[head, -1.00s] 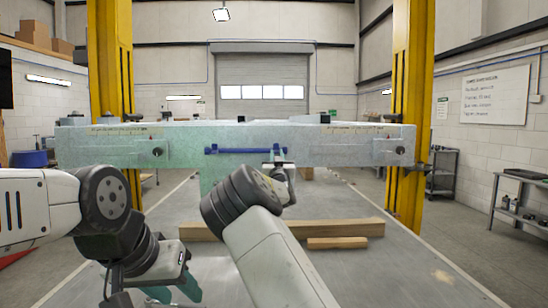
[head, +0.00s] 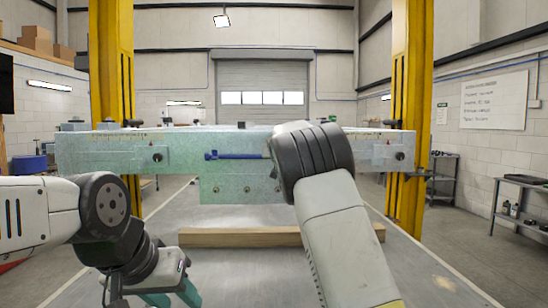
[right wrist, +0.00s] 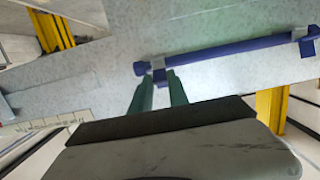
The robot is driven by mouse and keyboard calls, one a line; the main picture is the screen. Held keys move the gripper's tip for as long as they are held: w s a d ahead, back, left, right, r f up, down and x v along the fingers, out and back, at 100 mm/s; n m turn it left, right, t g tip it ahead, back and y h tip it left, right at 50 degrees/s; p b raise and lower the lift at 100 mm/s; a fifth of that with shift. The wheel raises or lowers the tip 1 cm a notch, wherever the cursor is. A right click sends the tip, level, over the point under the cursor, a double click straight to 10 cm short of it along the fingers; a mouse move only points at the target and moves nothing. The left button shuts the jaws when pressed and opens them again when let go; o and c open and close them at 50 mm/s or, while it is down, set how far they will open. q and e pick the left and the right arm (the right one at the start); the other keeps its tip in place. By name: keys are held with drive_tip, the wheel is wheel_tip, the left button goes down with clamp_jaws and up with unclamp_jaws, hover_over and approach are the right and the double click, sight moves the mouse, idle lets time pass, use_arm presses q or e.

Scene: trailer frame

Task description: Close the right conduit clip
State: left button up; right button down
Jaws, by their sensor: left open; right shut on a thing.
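The blue conduit (head: 238,155) lies along the front of the pale beam (head: 100,150). Its right end and the right clip are hidden behind my right wrist in the head view. In the right wrist view, the grey right conduit clip (right wrist: 159,76) sits around the conduit (right wrist: 220,53) near its end, with a small blue part below it. My right gripper (right wrist: 159,84) has its two green fingers at this clip and is shut on it. The left clip (right wrist: 305,42) is at the conduit's other end. My left gripper (head: 174,294) is open and empty, low in front of the beam.
Yellow posts (head: 112,60) (head: 408,90) stand by both ends of the beam. A timber (head: 240,237) lies on the grey table (head: 230,275) below.

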drive_tip(key=shift+r, duration=0.1)
idle(0.5)
drive_tip(key=c, duration=1.3)
unclamp_jaws()
drive_tip(key=shift+o, duration=0.2)
drive_tip(key=s+r, duration=0.1)
drive_tip(key=s, duration=0.6)
drive_tip(key=shift+s+r, duration=0.25)
drive_tip(key=shift+r, duration=0.1)
